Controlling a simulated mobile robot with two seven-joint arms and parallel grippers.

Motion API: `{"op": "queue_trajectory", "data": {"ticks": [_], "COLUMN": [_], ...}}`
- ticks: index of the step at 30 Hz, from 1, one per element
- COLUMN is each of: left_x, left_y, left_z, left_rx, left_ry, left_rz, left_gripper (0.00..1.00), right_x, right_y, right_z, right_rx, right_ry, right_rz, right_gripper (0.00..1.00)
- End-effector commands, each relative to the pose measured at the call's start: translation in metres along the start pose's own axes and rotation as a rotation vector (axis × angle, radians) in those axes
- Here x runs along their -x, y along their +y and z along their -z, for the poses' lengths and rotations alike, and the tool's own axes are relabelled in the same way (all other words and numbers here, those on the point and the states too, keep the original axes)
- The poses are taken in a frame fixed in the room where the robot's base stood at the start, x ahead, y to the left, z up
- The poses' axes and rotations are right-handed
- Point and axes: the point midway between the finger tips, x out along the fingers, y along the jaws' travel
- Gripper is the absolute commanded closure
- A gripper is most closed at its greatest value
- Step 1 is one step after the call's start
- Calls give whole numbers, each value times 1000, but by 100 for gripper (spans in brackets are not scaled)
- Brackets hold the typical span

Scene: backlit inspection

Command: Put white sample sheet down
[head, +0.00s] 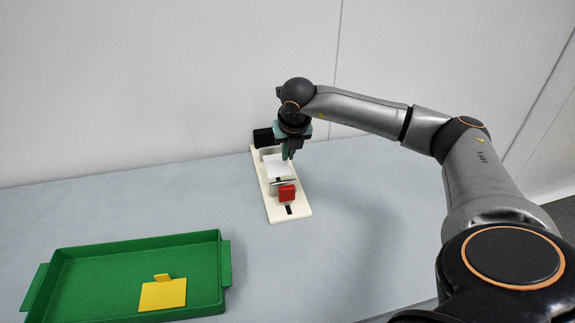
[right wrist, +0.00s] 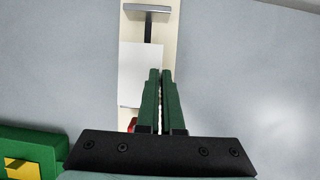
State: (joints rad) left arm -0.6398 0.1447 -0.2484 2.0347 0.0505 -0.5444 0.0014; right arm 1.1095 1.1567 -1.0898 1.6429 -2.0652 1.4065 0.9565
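The white sample sheet (head: 275,166) is over the upper part of a narrow cream fixture (head: 300,210). My right gripper (head: 288,156) points down at the sheet's right edge. In the right wrist view, the sheet (right wrist: 138,75) is left of the fingertips (right wrist: 160,72), which are close together at its edge. The fingers look shut on the sheet's edge, but the gripped part is hidden between them. I cannot tell whether the sheet rests on the fixture or hangs just above it. My left gripper is out of view.
The fixture has a red block (head: 287,193) at its near part and a black block (head: 263,138) at its far end. A green tray (head: 225,270) at the front left holds a yellow sheet (head: 163,295) with a raised tab. The grey table between is clear.

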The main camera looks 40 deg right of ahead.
Motion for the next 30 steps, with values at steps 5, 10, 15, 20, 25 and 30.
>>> {"op": "queue_trajectory", "data": {"ticks": [5, 10, 15, 20, 25, 30], "left_x": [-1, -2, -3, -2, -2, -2], "left_y": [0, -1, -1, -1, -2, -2], "left_z": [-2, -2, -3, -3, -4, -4], "left_rx": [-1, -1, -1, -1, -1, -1], "left_ry": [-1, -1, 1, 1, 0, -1], "left_rz": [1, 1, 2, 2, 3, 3], "left_gripper": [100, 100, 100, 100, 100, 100], "right_x": [-22, -32, -55, -61, -61, -61], "right_y": [-3, -4, -4, -4, -4, -4], "right_z": [-6, -9, 0, 2, 3, 3], "right_rx": [-1, 0, 1, 0, 0, 0], "right_ry": [0, 0, 2, 0, 0, 0], "right_rz": [0, 0, 1, -1, -1, -1], "right_gripper": [100, 100, 100, 100, 100, 82]}}
